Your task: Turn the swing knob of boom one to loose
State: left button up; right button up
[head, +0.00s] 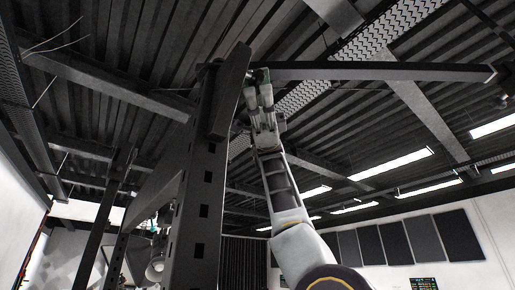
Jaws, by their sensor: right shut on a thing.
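My right gripper (259,80) is raised high, at the near end of a long dark boom (390,71), where it meets the upright post (190,200). Its fingers are closed just beneath the boom, beside the tilted dark plate (229,92) at the top of the post. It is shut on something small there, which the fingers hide. The swing knob cannot be made out separately, and its setting cannot be read. I cannot make out my left gripper in this view.
The boom runs out to the right below the ceiling beams. The perforated post stands close on the left of my right arm. A round pale fixture (155,268) shows behind it at lower left. Open air lies right of my arm, with dark wall panels (410,240) far behind.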

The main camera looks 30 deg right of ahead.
jog(key=o, duration=1)
jog(key=shift+o, duration=0.2)
jog(key=shift+f, duration=0.1)
jog(key=shift+f+m+g+y, duration=0.2)
jog(key=shift+m+g+y, duration=0.5)
jog(key=shift+m+y, duration=0.7)
jog(key=shift+s+f+m+t+y, duration=0.15)
jog(key=shift+m+y, duration=0.75)
jog(key=shift+m, duration=0.45)
jog(key=shift+s+f+m+t+y, duration=0.15)
jog(key=shift+m+y, duration=0.75)
jog(key=shift+m, duration=0.45)
jog(key=shift+m+t+y, duration=0.7)
jog(key=shift+m+y, duration=0.5)
jog(key=shift+m, duration=0.6)
